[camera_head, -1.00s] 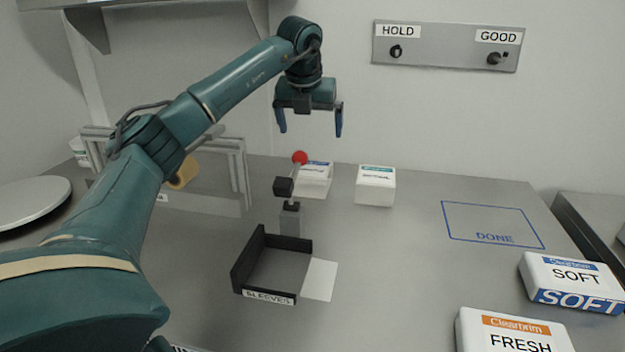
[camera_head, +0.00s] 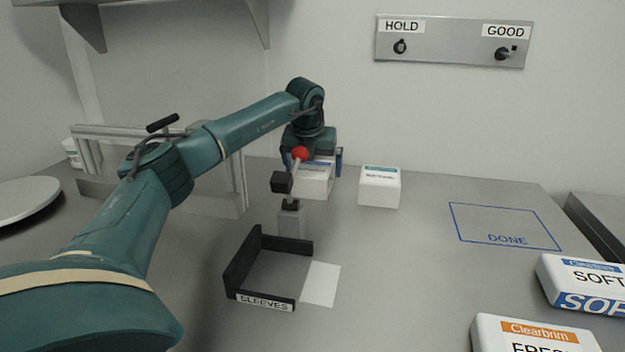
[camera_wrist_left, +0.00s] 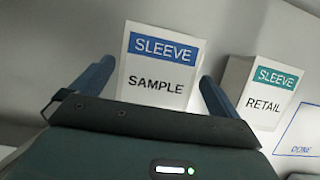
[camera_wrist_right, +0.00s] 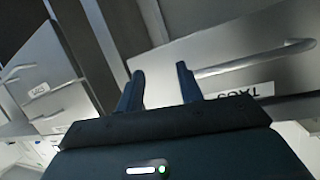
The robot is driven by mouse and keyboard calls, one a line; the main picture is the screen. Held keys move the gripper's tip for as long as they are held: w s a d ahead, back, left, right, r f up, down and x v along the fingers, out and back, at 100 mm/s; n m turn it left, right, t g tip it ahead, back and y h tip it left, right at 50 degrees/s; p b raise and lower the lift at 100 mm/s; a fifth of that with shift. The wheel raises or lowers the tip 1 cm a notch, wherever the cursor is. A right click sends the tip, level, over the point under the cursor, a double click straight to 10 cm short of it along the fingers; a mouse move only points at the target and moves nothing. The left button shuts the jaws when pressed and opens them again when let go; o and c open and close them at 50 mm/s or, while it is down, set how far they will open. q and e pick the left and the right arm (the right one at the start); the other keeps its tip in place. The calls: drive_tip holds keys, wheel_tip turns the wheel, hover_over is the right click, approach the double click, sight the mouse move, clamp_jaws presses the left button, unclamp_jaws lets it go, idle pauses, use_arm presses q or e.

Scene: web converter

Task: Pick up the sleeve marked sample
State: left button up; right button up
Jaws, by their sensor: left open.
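The sleeve marked sample, a white box with a blue label band, stands on the bench near the back wall (camera_head: 314,184). It shows upright in the left wrist view (camera_wrist_left: 158,85), between the two fingers. My left gripper (camera_head: 313,162) is open, pointing down at the box with a finger on either side. I cannot tell whether the fingers touch it. The red ball and lever partly hide the box and gripper in the head view. My right gripper (camera_wrist_right: 161,72) shows only in its wrist view, its fingers apart with nothing between them, in front of grey drawer fronts.
A red-ball lever (camera_head: 300,154) stands close in front of the box. A retail sleeve (camera_head: 379,188) stands to its right. A black sleeves tray (camera_head: 240,264) and white card (camera_head: 320,284) lie nearer. The blue done outline (camera_head: 505,225) is empty. Soft (camera_head: 590,275) and fresh packs lie front right.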

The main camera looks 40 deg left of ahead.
sight(312, 168)
use_arm(q)
drive_tip(key=shift+x, duration=1.6)
drive_tip(key=shift+f, duration=0.2)
drive_tip(key=c, duration=0.9)
